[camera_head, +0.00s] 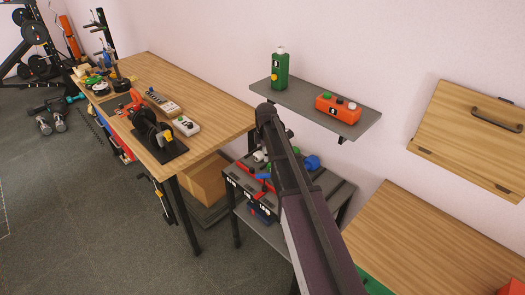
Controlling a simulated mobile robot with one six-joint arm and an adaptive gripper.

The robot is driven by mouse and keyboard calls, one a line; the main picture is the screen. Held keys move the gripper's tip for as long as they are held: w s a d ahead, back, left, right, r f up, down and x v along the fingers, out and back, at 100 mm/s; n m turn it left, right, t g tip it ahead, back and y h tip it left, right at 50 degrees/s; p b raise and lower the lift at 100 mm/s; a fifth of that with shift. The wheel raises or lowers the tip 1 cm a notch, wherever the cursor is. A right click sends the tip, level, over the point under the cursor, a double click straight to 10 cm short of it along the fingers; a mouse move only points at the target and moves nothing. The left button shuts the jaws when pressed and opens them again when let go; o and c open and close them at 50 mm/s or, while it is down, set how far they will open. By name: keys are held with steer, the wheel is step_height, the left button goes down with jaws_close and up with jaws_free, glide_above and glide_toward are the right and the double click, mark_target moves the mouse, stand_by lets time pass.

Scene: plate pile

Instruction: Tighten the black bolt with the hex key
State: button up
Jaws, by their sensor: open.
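I cannot make out the black bolt or the hex key; the small items on the benches are too small to tell. A long wooden workbench (205,95) stands at the left with tools and devices on it. A black device on a dark base plate (170,152) sits near its front edge. A dark tool stand (335,185) with several red, blue and white items is partly hidden behind my arm. My arm reaches up from the bottom right. My gripper does not show.
A wooden table (440,240) is at the lower right, below a wooden wall panel with a handle (465,135). Gym weights (48,118) lie far left. The left floor is mostly clear.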

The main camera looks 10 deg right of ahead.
mark_target(265, 174)
steer(key=shift+f, duration=0.1)
stand_by(0.3)
step_height(265, 174, down, 14)
steer(key=b, duration=1.3)
steer(key=shift+r+b, duration=0.2)
steer(key=shift+b, duration=0.2)
steer(key=shift+s, duration=0.1)
jaws_close()
